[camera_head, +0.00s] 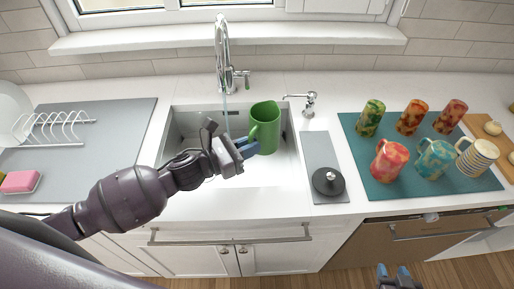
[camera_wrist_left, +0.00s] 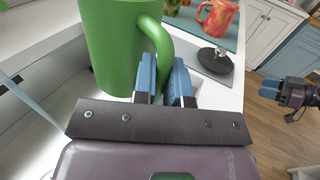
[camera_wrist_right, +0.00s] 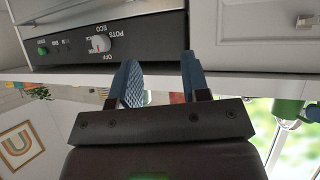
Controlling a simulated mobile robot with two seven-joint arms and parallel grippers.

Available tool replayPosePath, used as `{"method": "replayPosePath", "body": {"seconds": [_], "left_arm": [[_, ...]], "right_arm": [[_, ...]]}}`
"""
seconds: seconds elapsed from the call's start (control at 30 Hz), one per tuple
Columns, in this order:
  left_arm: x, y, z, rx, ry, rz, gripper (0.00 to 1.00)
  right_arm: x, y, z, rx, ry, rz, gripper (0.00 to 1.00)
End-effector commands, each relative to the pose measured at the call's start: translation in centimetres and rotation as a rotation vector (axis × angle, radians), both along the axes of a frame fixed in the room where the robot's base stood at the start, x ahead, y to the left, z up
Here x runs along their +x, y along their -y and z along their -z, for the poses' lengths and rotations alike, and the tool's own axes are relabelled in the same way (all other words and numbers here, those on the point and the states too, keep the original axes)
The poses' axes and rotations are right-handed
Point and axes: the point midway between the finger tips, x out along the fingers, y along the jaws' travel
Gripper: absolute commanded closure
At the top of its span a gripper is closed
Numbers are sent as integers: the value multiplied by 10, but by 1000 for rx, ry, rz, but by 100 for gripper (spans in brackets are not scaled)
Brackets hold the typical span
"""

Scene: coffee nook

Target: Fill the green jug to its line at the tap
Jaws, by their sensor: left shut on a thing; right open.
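The green jug (camera_head: 264,128) is upright over the sink basin (camera_head: 180,125), close to its right side. My left gripper (camera_head: 247,148) is shut on its handle; in the left wrist view the jug (camera_wrist_left: 120,45) stands left of the fingers (camera_wrist_left: 165,80). The chrome tap (camera_head: 222,55) is behind, and a thin pale stream (camera_head: 226,112) falls from it left of the jug, apart from it. The jug's line and inside level cannot be seen. My right gripper (camera_head: 395,273) is open and empty, low before the dishwasher; its fingers (camera_wrist_right: 160,80) are spread.
Several patterned mugs and cups stand on a teal mat (camera_head: 350,130) at the right. A soap dispenser (camera_head: 309,104) and a dark round stopper (camera_head: 328,181) are right of the sink. A dish rack (camera_head: 62,130) and pink sponge (camera_head: 20,181) are on the left.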

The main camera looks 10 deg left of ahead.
Motion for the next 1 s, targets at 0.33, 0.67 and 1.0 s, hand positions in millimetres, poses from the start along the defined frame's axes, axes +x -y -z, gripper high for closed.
{"method": "replayPosePath", "body": {"seconds": [0.33, 0.67, 1.0], "left_arm": [[9, -26, 23, 1, 0, 0, 100], [19, -52, 33, 1, 1, -2, 100], [30, -83, 33, 1, 1, -2, 100]], "right_arm": [[7, 1, 16, -5, 12, -7, 57], [11, 0, 26, -7, 19, -10, 57], [2, 2, 43, -7, -5, -5, 57]]}}
